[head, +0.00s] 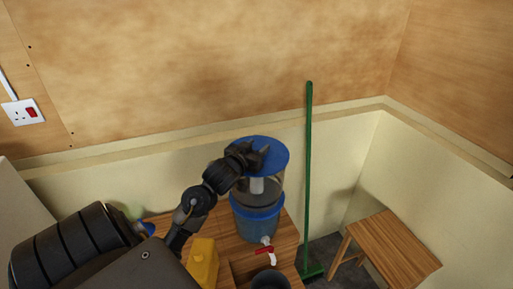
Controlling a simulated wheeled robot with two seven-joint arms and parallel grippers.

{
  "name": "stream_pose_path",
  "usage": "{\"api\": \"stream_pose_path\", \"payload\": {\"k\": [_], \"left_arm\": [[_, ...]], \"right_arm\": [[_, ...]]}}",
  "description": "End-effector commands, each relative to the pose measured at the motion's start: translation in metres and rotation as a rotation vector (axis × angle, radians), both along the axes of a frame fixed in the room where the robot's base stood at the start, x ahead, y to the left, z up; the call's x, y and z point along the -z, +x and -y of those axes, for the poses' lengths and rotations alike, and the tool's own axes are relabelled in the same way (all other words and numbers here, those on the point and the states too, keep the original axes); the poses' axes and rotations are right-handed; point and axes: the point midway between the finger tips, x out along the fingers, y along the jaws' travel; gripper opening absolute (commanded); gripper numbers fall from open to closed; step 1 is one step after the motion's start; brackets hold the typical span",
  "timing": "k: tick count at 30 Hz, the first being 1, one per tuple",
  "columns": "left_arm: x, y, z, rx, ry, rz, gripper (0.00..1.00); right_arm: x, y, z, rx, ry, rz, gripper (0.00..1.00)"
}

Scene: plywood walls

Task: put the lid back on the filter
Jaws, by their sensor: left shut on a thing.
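The filter (257,224) stands upright on a wooden table, with a clear upper chamber, a blue lower part and a red-handled tap (265,250) at its front. The round blue lid (270,144) is level over the top of the clear chamber. I cannot tell whether it rests on the rim or hangs just above it. My left gripper (256,160) is shut on the lid, reaching in from the left over its near side and hiding part of it. My right gripper is not in view.
A yellow container (203,263) stands left of the filter on the table (291,248). A dark cup (270,281) is under the tap. A green broom (308,180) leans at the wall on the right, and a wooden stool (392,250) stands farther right.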

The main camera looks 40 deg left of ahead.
Motion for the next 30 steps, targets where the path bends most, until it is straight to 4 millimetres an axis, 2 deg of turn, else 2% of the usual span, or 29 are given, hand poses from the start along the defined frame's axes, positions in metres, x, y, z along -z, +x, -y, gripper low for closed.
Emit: {"api": "stream_pose_path", "payload": {"k": [15, 16, 21, 30], "left_arm": [[0.0044, 0.0, 0.0001, 0.0, -0.001, 0.0, 0.13], [0.0043, 0.0, 0.0001, 0.0, -0.001, 0.0, 0.45], [0.0044, 0.0, 0.0001, 0.0, -0.001, 0.0, 0.67], [0.0048, -0.0015, 0.0003, 0.0, 0.0, -0.001, 0.68]], "right_arm": [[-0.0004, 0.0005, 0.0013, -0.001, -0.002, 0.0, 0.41], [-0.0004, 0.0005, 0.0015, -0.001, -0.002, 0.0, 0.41], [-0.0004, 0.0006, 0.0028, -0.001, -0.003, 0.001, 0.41], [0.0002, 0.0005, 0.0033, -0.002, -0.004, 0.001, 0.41]]}}
